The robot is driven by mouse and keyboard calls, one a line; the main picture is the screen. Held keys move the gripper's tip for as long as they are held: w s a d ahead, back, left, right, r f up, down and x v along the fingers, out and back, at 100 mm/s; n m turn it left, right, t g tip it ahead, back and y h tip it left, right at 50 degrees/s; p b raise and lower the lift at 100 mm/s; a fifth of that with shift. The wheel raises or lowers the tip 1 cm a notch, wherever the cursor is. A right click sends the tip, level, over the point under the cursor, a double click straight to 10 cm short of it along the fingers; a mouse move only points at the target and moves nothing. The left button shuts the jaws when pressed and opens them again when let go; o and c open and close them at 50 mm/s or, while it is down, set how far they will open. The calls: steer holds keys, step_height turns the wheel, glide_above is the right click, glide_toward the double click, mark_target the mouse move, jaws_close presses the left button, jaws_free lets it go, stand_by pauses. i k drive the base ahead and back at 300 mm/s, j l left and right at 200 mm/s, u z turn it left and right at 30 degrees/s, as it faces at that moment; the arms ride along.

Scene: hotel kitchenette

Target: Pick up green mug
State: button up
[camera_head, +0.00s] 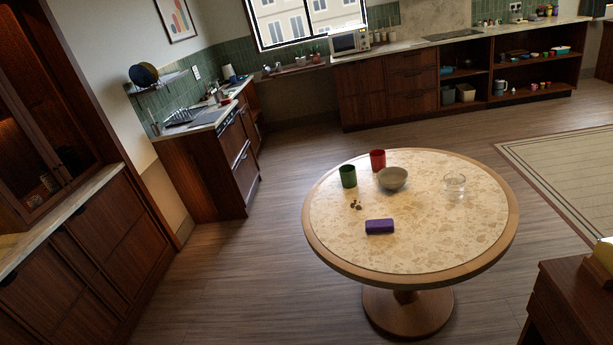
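A green mug (348,176) stands upright on the round table (440,252), on the left part of its pale speckled top. It looks like a plain cup; I cannot make out a handle. A red cup (377,160) stands just behind it to the right, and a beige bowl (392,179) is close on its right, apart from it. My gripper is not in view, and the table is some way off from the camera.
A purple case (379,226), small brown bits (356,204) and a clear glass bowl (455,184) are also on the table. Wooden cabinets (75,255) line the left, and a wooden cabinet (570,300) stands at lower right. The floor (250,270) left of the table is clear.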

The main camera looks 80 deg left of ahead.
mark_target(349, 175)
steer(key=u, duration=1.95)
